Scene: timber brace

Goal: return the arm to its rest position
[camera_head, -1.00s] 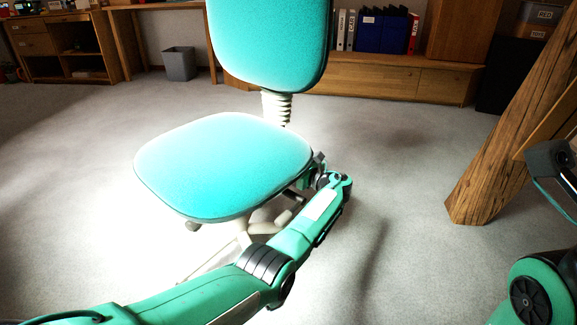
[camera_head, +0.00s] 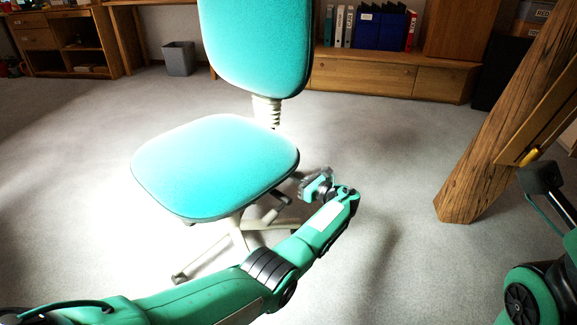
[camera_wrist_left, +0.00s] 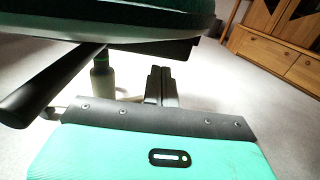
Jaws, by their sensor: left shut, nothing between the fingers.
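My left arm reaches in from the lower left of the head view. Its gripper (camera_head: 304,188) is beside the right edge of the turquoise chair's seat (camera_head: 215,165), low and near the levers under it. In the left wrist view the two dark fingers (camera_wrist_left: 162,86) are together with nothing between them. The seat's dark underside (camera_wrist_left: 110,30) and a black lever (camera_wrist_left: 50,88) are close in front of the gripper there. Whether they touch cannot be told. My right arm shows at the right edge of the head view; its fingers are not seen.
A slanting timber post (camera_head: 500,135) stands on the carpet at the right, with a wooden brace (camera_head: 545,115) beside it. A low wooden cabinet (camera_head: 365,75) and a grey bin (camera_head: 180,58) are at the back. Carpet between chair and post is free.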

